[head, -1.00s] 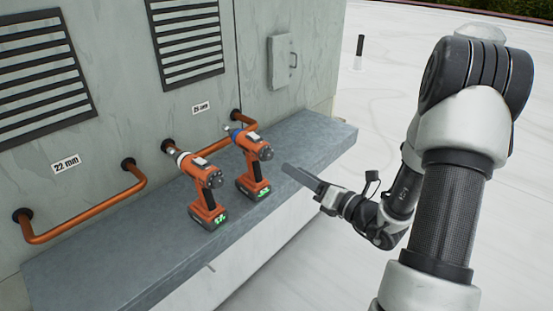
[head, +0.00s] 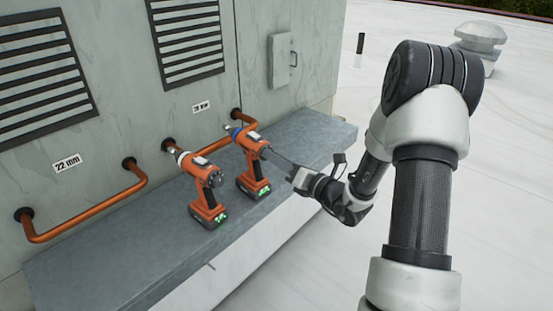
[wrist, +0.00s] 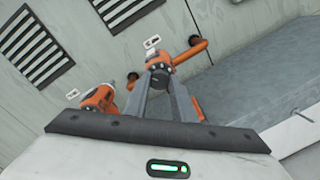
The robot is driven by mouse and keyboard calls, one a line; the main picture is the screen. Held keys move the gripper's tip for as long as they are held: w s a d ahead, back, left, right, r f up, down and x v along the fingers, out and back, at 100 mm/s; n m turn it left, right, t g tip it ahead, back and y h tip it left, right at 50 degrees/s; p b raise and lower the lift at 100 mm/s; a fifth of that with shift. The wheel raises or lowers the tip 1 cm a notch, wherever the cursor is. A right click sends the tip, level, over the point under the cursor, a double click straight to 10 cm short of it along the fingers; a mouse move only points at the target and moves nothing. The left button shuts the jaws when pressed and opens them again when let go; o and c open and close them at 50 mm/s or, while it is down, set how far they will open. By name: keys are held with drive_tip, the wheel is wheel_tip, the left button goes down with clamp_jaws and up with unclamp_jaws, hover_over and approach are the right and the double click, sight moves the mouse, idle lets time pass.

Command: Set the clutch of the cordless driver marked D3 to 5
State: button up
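Two orange cordless drivers stand upright on the ledge. The right driver (head: 252,162) has a blue collar at its wall end; the left driver (head: 205,188) has a pale collar there. Each has a dark round end facing outward and a green-lit foot. I cannot read a D3 mark or any clutch number. My gripper (head: 271,151) reaches the right driver's dark end from the right. In the wrist view, the two fingers of my gripper (wrist: 158,82) stand apart, one on each side of the right driver's dark end (wrist: 158,69). I cannot tell whether they touch it.
The grey ledge (head: 110,268) runs along the cooler wall. Copper pipes (head: 92,221) come out of the wall behind the drivers, near a "22 mm" label (head: 66,163). The left driver stands close beside the right one. The ledge's right end is clear.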

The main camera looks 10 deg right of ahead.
drive_tip(key=c, duration=0.4)
drive_tip(key=shift+o, duration=0.2)
drive_tip(key=shift+m+p, duration=0.3)
drive_tip(key=shift+p, duration=0.05)
drive_tip(key=m+p, duration=0.7)
drive_tip(key=m, duration=1.6)
drive_tip(key=shift+f+p, duration=0.1)
drive_tip(key=shift+p, duration=0.2)
drive_tip(key=shift+m, duration=0.4)
